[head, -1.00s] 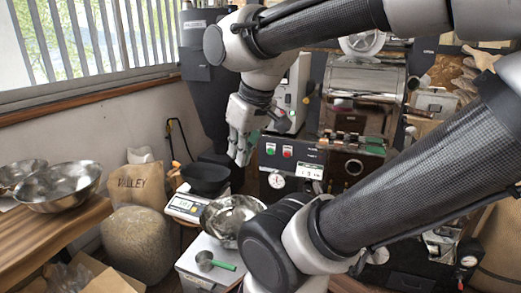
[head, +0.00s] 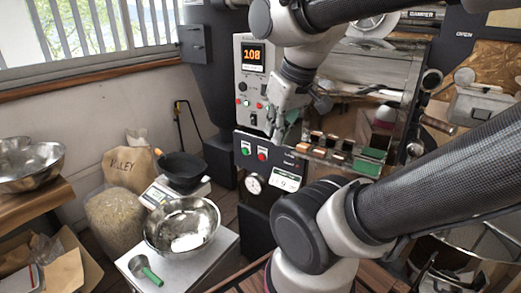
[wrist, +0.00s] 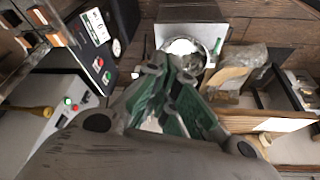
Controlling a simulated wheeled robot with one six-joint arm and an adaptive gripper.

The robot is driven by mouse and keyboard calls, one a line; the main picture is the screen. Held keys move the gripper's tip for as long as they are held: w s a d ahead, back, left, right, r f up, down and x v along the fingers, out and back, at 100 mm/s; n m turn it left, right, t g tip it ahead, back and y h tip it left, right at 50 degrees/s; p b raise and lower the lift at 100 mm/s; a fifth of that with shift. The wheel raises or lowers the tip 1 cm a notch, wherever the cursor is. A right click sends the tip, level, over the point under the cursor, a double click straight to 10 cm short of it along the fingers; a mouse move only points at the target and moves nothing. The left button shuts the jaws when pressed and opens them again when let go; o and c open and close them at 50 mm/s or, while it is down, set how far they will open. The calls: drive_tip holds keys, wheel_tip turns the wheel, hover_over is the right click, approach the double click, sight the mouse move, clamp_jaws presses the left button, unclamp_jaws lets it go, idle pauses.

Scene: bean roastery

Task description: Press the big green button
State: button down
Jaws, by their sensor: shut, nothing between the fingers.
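The big green button (head: 245,149) is on the dark lower front panel of the roaster, left of a red button (head: 262,154). The green button also shows in the wrist view (wrist: 107,76), at the left of the picture. My gripper (head: 281,133) is shut and empty, pointing down in front of the roaster. In the head view it is up and to the right of both buttons and does not cover them. In the wrist view its green-padded fingers (wrist: 178,85) are to the right of the button, apart from it.
A grey control box (head: 250,75) with a lit "108" display and small buttons stands above the panel. A gauge (head: 254,184) is below the buttons. A steel bowl (head: 181,228) and black scale pan (head: 181,168) stand at left. A wooden sample rack (head: 330,150) is right of my gripper.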

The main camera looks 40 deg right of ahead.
drive_tip(key=shift+s+d, duration=0.1)
drive_tip(key=shift+d, duration=0.4)
drive_tip(key=w+a+f+n+t, duration=0.1)
drive_tip(key=w+f+t, duration=0.3)
drive_tip(key=w, duration=1.2)
drive_tip(key=w+a+f+n+t, duration=0.15)
drive_tip(key=w+f, duration=0.35)
drive_tip(key=w, duration=1.2)
drive_tip(key=w+d+f+t+h, duration=0.3)
drive_tip(key=w+f, duration=0.5)
drive_tip(key=f, duration=0.2)
drive_tip(key=s+d+f+n+t+h, duration=0.1)
drive_tip(key=d+f+h, duration=0.1)
drive_tip(key=f, duration=0.3)
drive_tip(key=s+d+f+n+t+h, duration=0.1)
drive_tip(key=f+t+h, duration=0.1)
drive_tip(key=f, duration=0.4)
drive_tip(key=shift+s+d+f, duration=0.25)
drive_tip(key=shift+d+f, duration=0.05)
drive_tip(key=shift+d, duration=0.05)
